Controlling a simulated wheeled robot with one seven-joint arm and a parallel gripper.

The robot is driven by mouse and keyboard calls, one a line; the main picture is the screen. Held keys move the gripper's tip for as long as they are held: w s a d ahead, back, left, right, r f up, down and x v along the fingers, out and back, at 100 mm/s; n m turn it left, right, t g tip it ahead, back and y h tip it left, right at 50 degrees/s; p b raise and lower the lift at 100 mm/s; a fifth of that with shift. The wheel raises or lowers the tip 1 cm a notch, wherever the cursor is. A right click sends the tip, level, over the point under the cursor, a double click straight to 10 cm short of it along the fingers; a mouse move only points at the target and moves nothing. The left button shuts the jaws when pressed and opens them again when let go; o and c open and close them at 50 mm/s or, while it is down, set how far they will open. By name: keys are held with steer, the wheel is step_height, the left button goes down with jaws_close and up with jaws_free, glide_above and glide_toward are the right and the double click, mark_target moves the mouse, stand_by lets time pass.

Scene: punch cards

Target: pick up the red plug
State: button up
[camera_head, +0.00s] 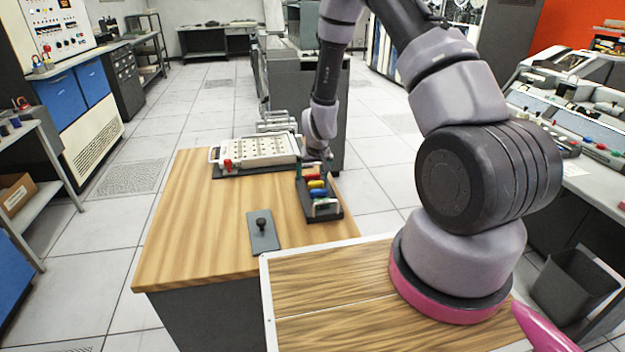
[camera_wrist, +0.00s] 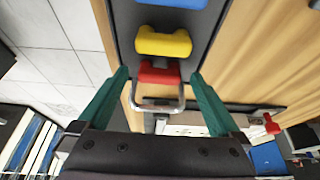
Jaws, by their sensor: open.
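The red plug (camera_wrist: 160,73) is a short, waisted block in a dark tray (camera_wrist: 122,22). In the wrist view it lies between the tips of my open gripper (camera_wrist: 159,76), one green finger on each side with a gap to both. I cannot tell whether the tips reach down to its height. In the head view the red plug (camera_head: 312,177) shows near the far end of the tray (camera_head: 335,214), just below my wrist; the fingers are hard to make out there.
A yellow plug (camera_wrist: 163,42) and a blue plug (camera_wrist: 175,3) lie in line beside the red one. A metal loop handle (camera_wrist: 158,106) is at the tray's end. A pale panel (camera_head: 258,150) with a red knob (camera_head: 227,164) stands left. Bare wood (camera_head: 190,220) is at front left.

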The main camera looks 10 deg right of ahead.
mark_target(313, 175)
steer(key=shift+c, duration=0.3)
steer(key=c, duration=1.1)
steer(key=shift+c, duration=0.2)
step_height(313, 175, up, 15)
stand_by(0.3)
steer(key=shift+w, duration=0.1)
